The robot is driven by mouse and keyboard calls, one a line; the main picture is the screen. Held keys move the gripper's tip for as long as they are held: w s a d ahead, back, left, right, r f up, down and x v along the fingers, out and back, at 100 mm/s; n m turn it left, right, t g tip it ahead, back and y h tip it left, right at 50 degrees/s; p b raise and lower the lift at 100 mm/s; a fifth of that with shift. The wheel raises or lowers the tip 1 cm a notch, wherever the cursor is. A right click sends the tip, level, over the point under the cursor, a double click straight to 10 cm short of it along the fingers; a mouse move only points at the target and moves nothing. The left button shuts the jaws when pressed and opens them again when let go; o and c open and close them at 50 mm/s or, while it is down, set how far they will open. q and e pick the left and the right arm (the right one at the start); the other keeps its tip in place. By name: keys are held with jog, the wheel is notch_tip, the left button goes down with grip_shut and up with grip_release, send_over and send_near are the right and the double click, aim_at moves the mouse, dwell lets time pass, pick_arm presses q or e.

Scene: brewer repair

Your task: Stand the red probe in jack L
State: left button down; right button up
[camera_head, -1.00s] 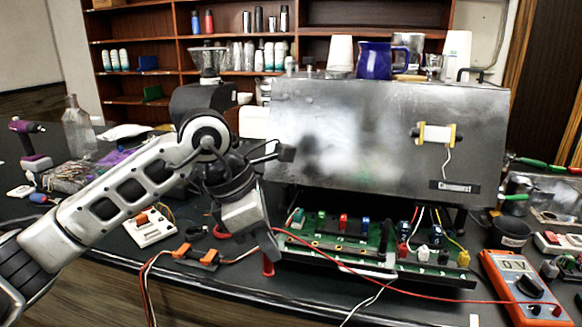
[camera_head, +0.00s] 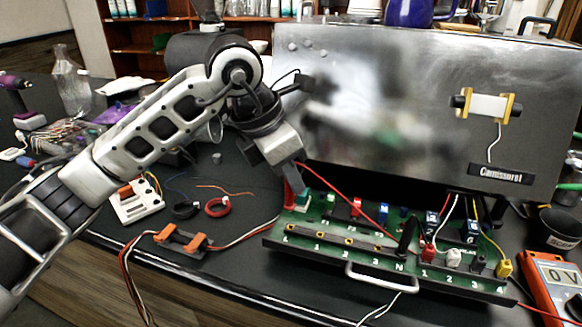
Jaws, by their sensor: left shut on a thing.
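My left gripper (camera_head: 291,168) is shut on the red probe (camera_head: 289,193), which points down at the left end of the green board (camera_head: 313,211). The probe shows beside a teal block (camera_head: 303,198); I cannot tell whether its tip touches anything. The letter L is printed at the left of the board's front edge, but jack L itself is not clear to me. A red lead (camera_head: 343,195) runs from the gripper across the board to the right. The black probe (camera_head: 406,236) stands upright near the letter N. My right gripper is not in view.
A large metal housing (camera_head: 400,110) rises behind the board. A handle (camera_head: 381,281) sticks out at the board's front. An orange meter (camera_head: 543,284) reading 0 V lies at the right. An orange-ended part (camera_head: 180,240) with wires lies left of the board.

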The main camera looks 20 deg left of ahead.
aim_at(291, 205)
pick_arm(q)
notch_tip(291, 205, down, 4)
jog(key=shift+r+b, duration=0.1)
jog(key=shift+b, duration=0.85)
jog(key=shift+r, duration=0.3)
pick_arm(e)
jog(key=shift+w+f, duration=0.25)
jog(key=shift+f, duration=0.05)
pick_arm(q)
jog(key=shift+w+f, duration=0.1)
jog(key=shift+f, duration=0.1)
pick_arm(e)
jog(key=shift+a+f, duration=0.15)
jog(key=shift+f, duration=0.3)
pick_arm(q)
jog(key=shift+f+b, duration=0.6)
jog(key=shift+b, duration=0.55)
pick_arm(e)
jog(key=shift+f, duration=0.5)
pick_arm(q)
jog(key=c, duration=1.3)
grip_release()
jog(key=shift+c, duration=0.2)
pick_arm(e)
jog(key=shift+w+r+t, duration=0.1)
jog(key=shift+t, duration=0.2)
